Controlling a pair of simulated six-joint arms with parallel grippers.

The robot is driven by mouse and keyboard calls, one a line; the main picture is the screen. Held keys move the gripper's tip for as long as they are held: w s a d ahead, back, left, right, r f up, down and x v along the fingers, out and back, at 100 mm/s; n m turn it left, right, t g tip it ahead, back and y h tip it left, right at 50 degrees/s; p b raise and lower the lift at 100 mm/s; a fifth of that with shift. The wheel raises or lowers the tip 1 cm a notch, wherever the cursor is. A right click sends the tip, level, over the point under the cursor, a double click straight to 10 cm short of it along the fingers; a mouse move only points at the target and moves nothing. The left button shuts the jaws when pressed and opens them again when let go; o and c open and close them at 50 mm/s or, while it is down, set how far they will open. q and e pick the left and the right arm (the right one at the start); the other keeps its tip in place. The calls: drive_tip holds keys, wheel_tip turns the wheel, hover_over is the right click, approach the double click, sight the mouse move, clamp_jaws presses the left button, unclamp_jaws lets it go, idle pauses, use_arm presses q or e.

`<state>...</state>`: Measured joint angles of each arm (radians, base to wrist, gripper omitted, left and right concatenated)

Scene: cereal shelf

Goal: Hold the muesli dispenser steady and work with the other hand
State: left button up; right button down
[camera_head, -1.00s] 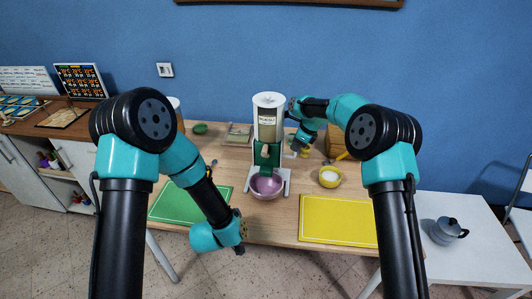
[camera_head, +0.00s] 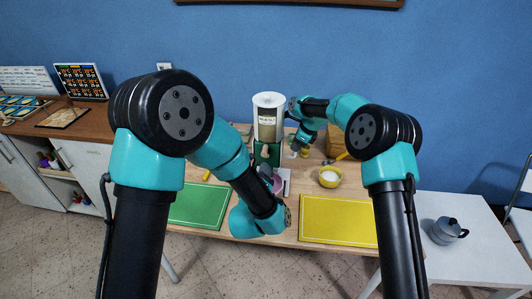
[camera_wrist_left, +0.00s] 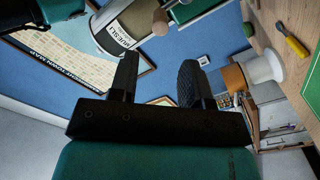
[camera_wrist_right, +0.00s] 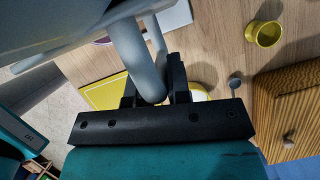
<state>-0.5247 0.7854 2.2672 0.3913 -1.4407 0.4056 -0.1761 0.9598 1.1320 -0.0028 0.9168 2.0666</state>
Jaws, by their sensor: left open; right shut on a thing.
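The muesli dispenser (camera_head: 268,112) is a clear cylinder with a white lid, a muesli label and a green lower part. It stands at the table's back middle. My right gripper (camera_head: 297,143) is at its right side; in the right wrist view it is shut on a curved grey handle-like part (camera_wrist_right: 138,58). My left gripper (camera_wrist_left: 158,75) is open and empty. In the left wrist view the dispenser (camera_wrist_left: 122,32) and its wooden knob (camera_wrist_left: 160,20) lie beyond its fingers, apart from them. The purple bowl (camera_head: 277,184) under the dispenser is partly hidden by my left arm.
A green mat (camera_head: 200,207) and a yellow mat (camera_head: 338,220) lie along the table's front. A yellow bowl with white contents (camera_head: 329,177) stands right of the dispenser. A wooden box (camera_wrist_right: 291,110) stands at the back right. A moka pot (camera_head: 445,231) is on the white side table.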

sight(264, 155)
use_arm(q)
drive_tip(key=shift+w, duration=0.15)
drive_tip(key=shift+w+d, duration=0.2)
drive_tip(key=shift+w, duration=1.25)
drive_tip(key=shift+w+d, duration=0.25)
drive_tip(key=shift+w, duration=1.15)
drive_tip(key=shift+w+d, duration=0.2)
drive_tip(key=shift+w, duration=1.25)
